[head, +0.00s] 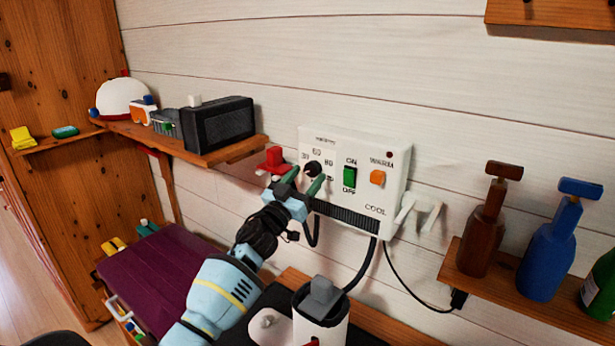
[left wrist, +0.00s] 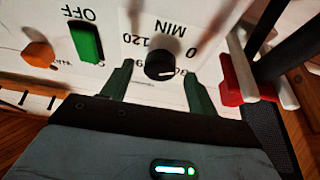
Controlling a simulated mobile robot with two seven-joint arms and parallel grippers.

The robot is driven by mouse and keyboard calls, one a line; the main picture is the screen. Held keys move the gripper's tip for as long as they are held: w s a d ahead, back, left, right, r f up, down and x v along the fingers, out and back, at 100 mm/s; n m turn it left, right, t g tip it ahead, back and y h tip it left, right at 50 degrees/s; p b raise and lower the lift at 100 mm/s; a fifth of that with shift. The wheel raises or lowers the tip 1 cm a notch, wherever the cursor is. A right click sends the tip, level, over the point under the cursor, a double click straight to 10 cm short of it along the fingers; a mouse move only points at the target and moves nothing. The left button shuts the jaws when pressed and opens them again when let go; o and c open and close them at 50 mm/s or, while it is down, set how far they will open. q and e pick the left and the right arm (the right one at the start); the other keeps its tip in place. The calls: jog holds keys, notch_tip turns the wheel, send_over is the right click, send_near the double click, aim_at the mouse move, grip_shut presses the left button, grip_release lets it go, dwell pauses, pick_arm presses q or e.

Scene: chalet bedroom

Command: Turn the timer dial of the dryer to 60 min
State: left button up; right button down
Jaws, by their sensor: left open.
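The dryer (head: 384,202) is a white wall box with a green ON/OFF switch (head: 349,177), an orange WARM/COOL switch (head: 377,178) and a black timer dial (head: 313,168). The dial shows closely in the left wrist view (left wrist: 160,64), which sees the panel upside down. A short white mark on the dial points right and slightly down there, toward a number partly hidden that looks like 30. My left gripper (head: 304,182) is open at the panel, one green finger on each side of the dial, with gaps visible in the left wrist view (left wrist: 158,88). My right gripper is out of view.
A red object (head: 274,160) sits just left of the dryer, near my left gripper. A shelf (head: 235,152) with a dark radio-like box (head: 217,122) is further left. A black hose hangs below the dryer. A shelf with bottles (head: 483,287) is at right.

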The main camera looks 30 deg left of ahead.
pick_arm(q)
jog(key=shift+w+d+r, duration=0.1)
jog(key=shift+w+r, duration=0.1)
jog(key=shift+w, duration=0.3)
jog(key=c, duration=1)
